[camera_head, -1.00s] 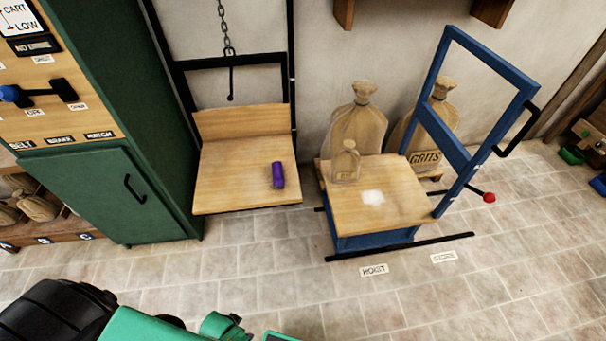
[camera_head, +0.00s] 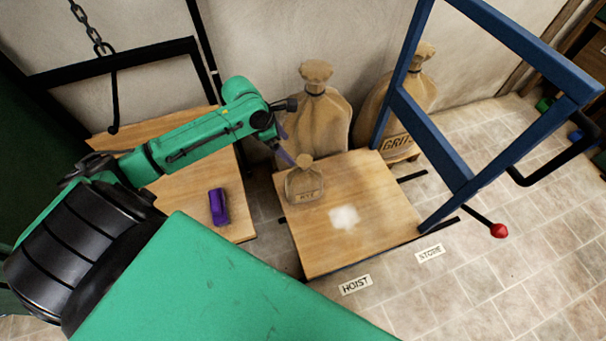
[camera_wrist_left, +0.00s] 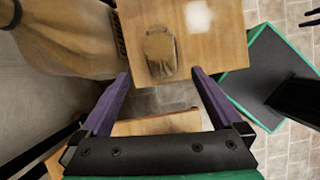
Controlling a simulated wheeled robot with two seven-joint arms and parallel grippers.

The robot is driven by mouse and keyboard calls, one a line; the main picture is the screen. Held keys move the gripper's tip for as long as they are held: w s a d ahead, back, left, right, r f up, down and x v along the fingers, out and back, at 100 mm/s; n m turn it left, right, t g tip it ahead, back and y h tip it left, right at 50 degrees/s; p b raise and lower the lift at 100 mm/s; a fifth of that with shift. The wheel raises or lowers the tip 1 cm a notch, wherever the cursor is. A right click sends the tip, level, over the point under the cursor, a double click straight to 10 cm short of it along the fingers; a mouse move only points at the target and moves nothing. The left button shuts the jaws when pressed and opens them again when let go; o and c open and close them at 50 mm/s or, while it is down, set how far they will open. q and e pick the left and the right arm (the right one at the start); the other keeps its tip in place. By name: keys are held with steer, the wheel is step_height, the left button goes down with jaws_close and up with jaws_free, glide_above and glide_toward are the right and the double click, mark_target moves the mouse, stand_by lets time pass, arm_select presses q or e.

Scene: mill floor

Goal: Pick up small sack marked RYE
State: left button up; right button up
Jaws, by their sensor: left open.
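The small sack marked RYE (camera_head: 306,184) stands on the left part of the wooden top of the blue cart (camera_head: 375,207). It is tan with a tied neck. My left gripper (camera_head: 283,145) is just left of and behind the sack's neck in the head view. In the left wrist view, its purple fingers (camera_wrist_left: 158,92) are spread with nothing between them. The sack (camera_wrist_left: 159,53) shows there beyond the fingertips, apart from them.
A large sack (camera_head: 324,120) stands behind the cart top, and a sack marked GRITS (camera_head: 402,115) stands behind the cart's blue frame. A purple object (camera_head: 219,207) lies on the hoist platform (camera_head: 185,193). A red-knobbed lever (camera_head: 499,230) sticks out at right.

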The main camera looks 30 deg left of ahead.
mark_target(304, 179)
arm_select(q)
steer(key=shift+n, duration=0.3)
steer(key=b+x, duration=0.1)
steer(key=x, duration=0.3)
steer(key=b+x, duration=0.1)
steer(key=x, duration=0.4)
steer(key=b+x, duration=0.2)
steer(key=x, duration=0.3)
steer(key=shift+a+f, duration=0.2)
steer(key=shift+f, duration=0.15)
steer(key=shift+s+r, duration=0.1)
steer(key=c, duration=1.6)
steer(key=shift+r, duration=0.1)
